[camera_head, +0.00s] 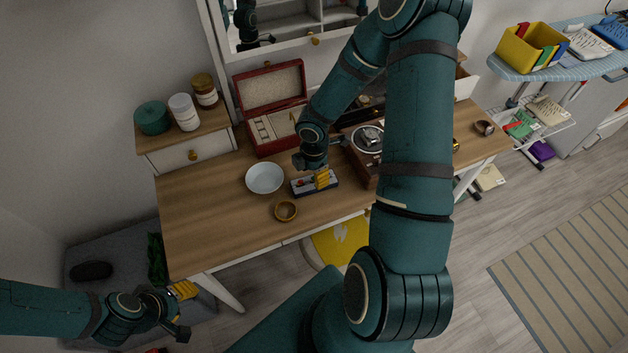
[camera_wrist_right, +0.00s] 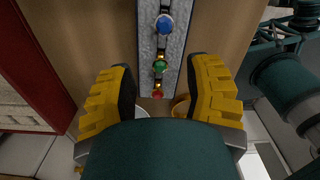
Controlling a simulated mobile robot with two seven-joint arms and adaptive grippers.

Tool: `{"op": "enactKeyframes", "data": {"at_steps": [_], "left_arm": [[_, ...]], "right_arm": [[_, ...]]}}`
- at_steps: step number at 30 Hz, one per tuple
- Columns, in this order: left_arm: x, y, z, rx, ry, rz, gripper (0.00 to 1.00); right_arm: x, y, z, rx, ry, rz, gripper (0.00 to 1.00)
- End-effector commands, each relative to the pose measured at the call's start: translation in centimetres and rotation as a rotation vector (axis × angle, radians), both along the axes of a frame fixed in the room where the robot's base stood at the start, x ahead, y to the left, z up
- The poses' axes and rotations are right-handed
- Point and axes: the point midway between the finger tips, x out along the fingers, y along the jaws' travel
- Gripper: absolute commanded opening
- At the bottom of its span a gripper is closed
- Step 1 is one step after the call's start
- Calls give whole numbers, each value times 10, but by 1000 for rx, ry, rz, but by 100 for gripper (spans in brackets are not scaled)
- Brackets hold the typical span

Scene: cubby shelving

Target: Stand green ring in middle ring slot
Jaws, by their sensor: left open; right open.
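The grey ring holder (camera_head: 300,190) lies on the wooden desk in the head view, partly hidden by my right gripper (camera_head: 322,180). In the right wrist view, the holder (camera_wrist_right: 147,40) runs away from my right gripper (camera_wrist_right: 165,95). A ring with a blue stone (camera_wrist_right: 165,24) is at its far part, the green ring (camera_wrist_right: 160,67) is in the middle, and a red stone (camera_wrist_right: 157,94) is nearest. The yellow-padded fingers are open, one on each side of the strip's near end, holding nothing visible. I cannot tell how deep the green ring sits. My left gripper (camera_head: 183,302) is open, away from the desk.
A white bowl (camera_head: 265,178) and a small wooden bowl (camera_head: 286,211) stand near the holder. An open red jewellery box (camera_head: 270,88) is behind it, and a turntable-like box (camera_head: 367,139) is to the right.

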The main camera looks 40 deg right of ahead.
Motion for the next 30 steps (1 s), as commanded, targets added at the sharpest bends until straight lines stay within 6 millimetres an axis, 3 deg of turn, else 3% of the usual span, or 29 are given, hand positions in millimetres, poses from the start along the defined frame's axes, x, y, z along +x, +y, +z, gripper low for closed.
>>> {"op": "enactKeyframes", "data": {"at_steps": [4, 14, 16, 17, 21, 30], "left_arm": [[-2, 0, -8, -1, 5, -4, 47], [-3, 0, -8, -2, 7, -5, 47], [-3, 0, -8, -2, 6, -4, 47], [-3, 0, -8, -2, 6, -4, 47], [-3, 0, -8, -2, 6, -4, 47], [-3, 0, -8, -2, 6, -4, 47]], "right_arm": [[-1, 0, -21, 1, 2, 0, 50], [0, 0, -24, 0, 0, -1, 49], [0, 0, -23, 0, 0, -1, 31], [0, 0, -23, 0, 0, 0, 28], [0, 0, -24, 0, 0, 0, 0], [0, 0, -24, 0, 0, 0, 0]]}}
